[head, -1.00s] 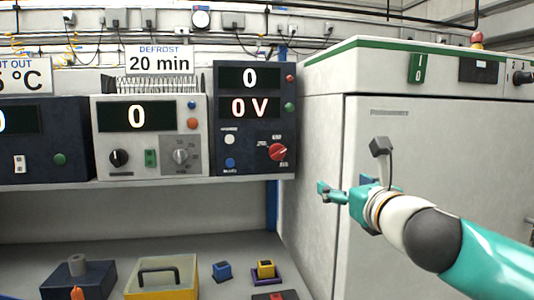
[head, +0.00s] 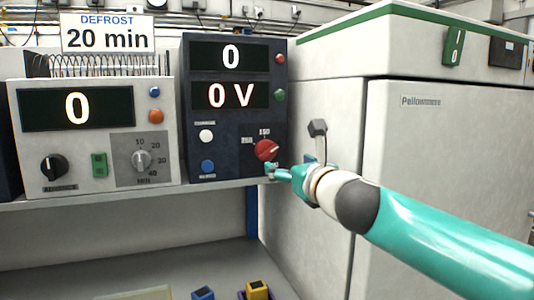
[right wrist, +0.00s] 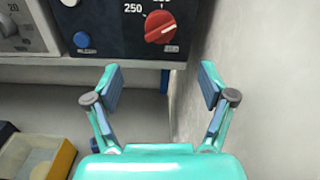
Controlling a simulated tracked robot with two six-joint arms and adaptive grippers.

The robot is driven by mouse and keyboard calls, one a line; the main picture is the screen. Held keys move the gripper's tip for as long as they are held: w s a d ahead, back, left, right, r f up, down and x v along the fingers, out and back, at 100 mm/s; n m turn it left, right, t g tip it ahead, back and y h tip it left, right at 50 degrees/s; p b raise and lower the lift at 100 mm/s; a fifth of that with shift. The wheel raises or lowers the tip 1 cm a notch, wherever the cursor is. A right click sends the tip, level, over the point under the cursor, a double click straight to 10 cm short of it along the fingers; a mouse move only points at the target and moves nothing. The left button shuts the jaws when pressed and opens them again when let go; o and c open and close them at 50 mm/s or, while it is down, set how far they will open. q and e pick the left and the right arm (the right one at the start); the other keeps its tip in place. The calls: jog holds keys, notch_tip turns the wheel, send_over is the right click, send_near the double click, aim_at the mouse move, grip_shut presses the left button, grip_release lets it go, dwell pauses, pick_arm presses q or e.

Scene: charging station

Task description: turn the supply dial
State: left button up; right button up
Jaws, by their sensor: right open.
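The supply dial is most likely the red knob (head: 266,150) on the dark blue supply unit (head: 200,120), which shows 0 and 0 V. Marks 250 and 150 show by the knob in the head view. In the right wrist view the red knob (right wrist: 159,27) is at the top, beyond the fingertips, with its white pointer line aimed up and right. My right gripper (head: 271,171) is just below the knob in the head view. Its two fingers (right wrist: 158,86) are spread wide with nothing between them. My left gripper is in no view.
A grey cabinet (head: 440,170) stands close at the right. A white unit (head: 95,100) with a timer dial is left of the supply unit. The shelf edge (head: 150,194) runs below both. A yellow box (right wrist: 38,155) and small blocks lie lower down.

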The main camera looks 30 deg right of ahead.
aim_at(269, 155)
jog(key=p+x, duration=0.3)
jog(key=x, duration=1)
jog(key=shift+w, duration=0.15)
jog(key=c, duration=1.1)
jog(key=shift+f, duration=0.1)
jog(key=shift+c, duration=0.3)
jog(key=shift+n, duration=0.4)
jog(key=n+p, duration=0.1)
jog(key=n, duration=0.4)
jog(key=n+p, duration=0.1)
jog(key=n, duration=0.4)
jog(key=shift+f+n, duration=0.1)
jog(key=shift+n, duration=0.2)
